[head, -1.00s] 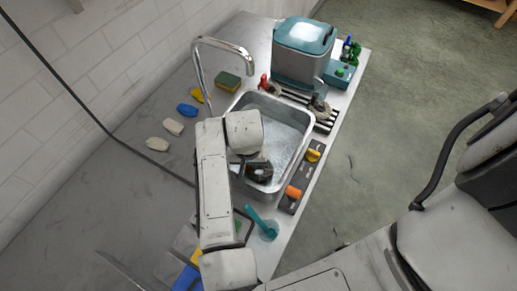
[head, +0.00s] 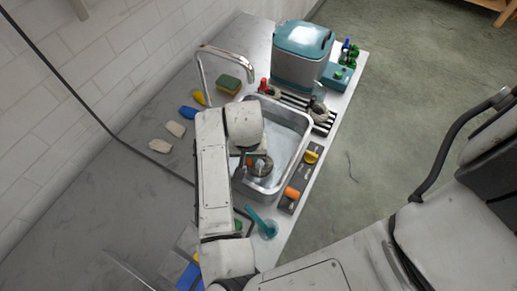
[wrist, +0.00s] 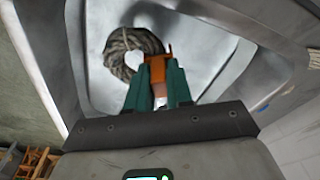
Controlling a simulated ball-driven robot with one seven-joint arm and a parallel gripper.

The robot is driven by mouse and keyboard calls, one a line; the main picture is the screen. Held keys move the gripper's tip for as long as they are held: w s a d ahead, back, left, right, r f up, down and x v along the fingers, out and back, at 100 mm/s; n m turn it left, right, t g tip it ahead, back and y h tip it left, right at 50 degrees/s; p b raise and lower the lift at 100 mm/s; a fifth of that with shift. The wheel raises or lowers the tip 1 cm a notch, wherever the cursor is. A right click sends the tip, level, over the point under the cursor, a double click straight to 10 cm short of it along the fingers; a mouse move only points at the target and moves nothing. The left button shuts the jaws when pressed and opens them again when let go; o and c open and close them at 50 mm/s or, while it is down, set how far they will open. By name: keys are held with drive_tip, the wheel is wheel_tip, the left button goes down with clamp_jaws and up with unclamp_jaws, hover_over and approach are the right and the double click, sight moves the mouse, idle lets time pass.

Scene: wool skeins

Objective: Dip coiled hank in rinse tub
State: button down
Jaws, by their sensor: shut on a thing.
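The rinse tub (head: 303,122) is a rectangular metal basin with a pale, shiny inside, set in the counter. My gripper (head: 250,163) reaches over its near left part, partly hidden by my arm. In the wrist view my gripper's teal fingers (wrist: 154,88) are shut at an orange piece (wrist: 157,68) beside the coiled hank (wrist: 119,46). The hank is a grey-beige rope loop, with the tub's metal walls around it. It also shows small and dark in the head view (head: 262,165). Whether it touches the water cannot be told.
A tall curved tap (head: 203,75) stands left of the tub. A teal-lidded container (head: 301,55) and a striped rack (head: 322,120) are beyond it. Orange (head: 291,193) and yellow (head: 311,157) knobs line the right edge. A teal-handled item (head: 262,222) lies in front.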

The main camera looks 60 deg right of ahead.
drive_tip(key=shift+r, duration=5.05)
wheel_tip(320, 180, up, 3)
